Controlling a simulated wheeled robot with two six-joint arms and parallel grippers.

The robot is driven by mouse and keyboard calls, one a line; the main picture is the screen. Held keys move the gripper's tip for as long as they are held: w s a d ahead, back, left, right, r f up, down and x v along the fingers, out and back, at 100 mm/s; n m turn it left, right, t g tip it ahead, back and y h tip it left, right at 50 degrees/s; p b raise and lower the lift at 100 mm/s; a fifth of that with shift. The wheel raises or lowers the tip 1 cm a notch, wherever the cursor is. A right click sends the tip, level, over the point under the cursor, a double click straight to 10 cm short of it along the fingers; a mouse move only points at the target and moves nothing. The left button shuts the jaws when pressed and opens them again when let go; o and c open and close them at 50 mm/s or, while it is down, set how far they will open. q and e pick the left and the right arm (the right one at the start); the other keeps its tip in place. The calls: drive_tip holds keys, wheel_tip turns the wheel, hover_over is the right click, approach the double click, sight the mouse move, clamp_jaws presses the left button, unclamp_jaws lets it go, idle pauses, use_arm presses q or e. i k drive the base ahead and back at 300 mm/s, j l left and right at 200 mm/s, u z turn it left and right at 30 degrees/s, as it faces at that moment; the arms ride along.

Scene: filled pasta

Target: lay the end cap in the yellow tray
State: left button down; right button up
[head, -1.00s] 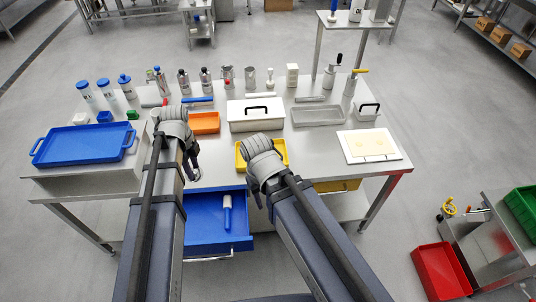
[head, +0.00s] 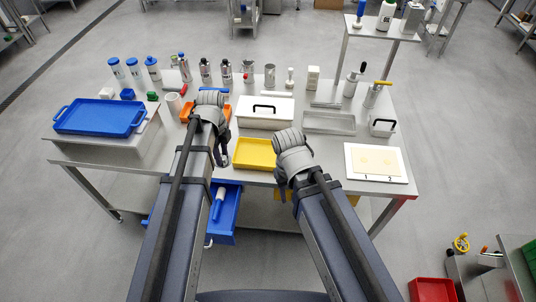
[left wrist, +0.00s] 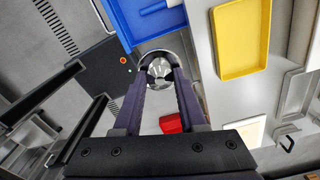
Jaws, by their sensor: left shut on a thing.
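The yellow tray (head: 255,153) lies on the steel table, between my two grippers in the head view. It looks empty, and it also shows at the upper right of the left wrist view (left wrist: 241,40). My left gripper (head: 222,160) is to the left of the tray, near the table's front edge. In the left wrist view its jaws (left wrist: 160,80) are shut on a shiny round metal piece, the end cap (left wrist: 160,69). The head view does not show the end cap clearly. My right gripper (head: 281,192) points down to the right of the tray; its fingers are mostly hidden.
An open blue drawer (head: 228,215) with a white-and-blue tool sticks out below the table. A white box (head: 262,116) stands behind the yellow tray, with an orange tray (head: 187,113) to the left. A white board (head: 376,163) lies at right. Bottles and jars line the back.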

sight(261, 150)
drive_tip(key=i+l+u, duration=0.15)
drive_tip(key=i+l, duration=0.55)
drive_tip(key=i, duration=0.15)
